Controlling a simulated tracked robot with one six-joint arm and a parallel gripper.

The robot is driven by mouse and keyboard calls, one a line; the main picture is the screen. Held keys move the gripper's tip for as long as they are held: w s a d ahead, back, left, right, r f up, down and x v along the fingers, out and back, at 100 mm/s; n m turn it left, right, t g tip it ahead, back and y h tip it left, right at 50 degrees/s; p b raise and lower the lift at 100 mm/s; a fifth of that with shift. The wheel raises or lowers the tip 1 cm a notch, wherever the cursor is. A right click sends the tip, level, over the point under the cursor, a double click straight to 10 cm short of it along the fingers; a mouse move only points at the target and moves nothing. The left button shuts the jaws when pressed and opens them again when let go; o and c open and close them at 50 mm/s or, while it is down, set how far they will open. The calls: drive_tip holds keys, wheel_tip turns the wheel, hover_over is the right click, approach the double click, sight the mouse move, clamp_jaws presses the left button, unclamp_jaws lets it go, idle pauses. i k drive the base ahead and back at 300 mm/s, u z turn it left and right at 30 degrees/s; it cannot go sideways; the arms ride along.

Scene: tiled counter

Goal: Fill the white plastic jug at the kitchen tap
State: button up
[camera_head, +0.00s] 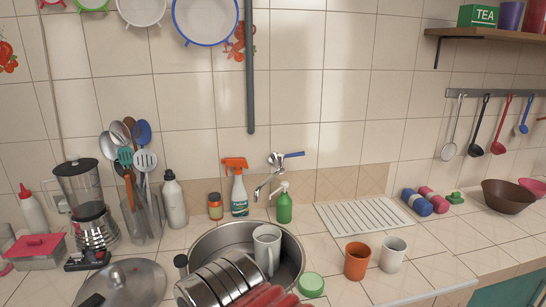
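The white jug (267,247) stands upright in the round steel sink (293,262), its handle towards the right. Its lower part is partly hidden. The wall tap (268,185) with a blue lever is above and behind it; the spout end is above the jug's back edge. I see no water running. A banded silver shape (222,281) and red ribbed shapes (268,298) rise from the bottom edge in front of the jug, probably part of my arm or gripper. No fingertips can be made out, and I cannot tell whether they touch the jug.
A spray bottle (239,190) and a green soap pump (284,207) stand behind the sink. An orange cup (357,260), a white cup (392,254) and a green-lidded jar (311,284) stand to the right. A pan lid (122,284) lies at left. A white drainer (363,217) is clear.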

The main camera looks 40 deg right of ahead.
sight(280, 156)
drive_tip(key=u, duration=0.4)
drive_tip(key=k, duration=1.9)
drive_tip(key=z, duration=1.05)
drive_tip(key=i, duration=1.1)
drive_tip(key=z, duration=0.05)
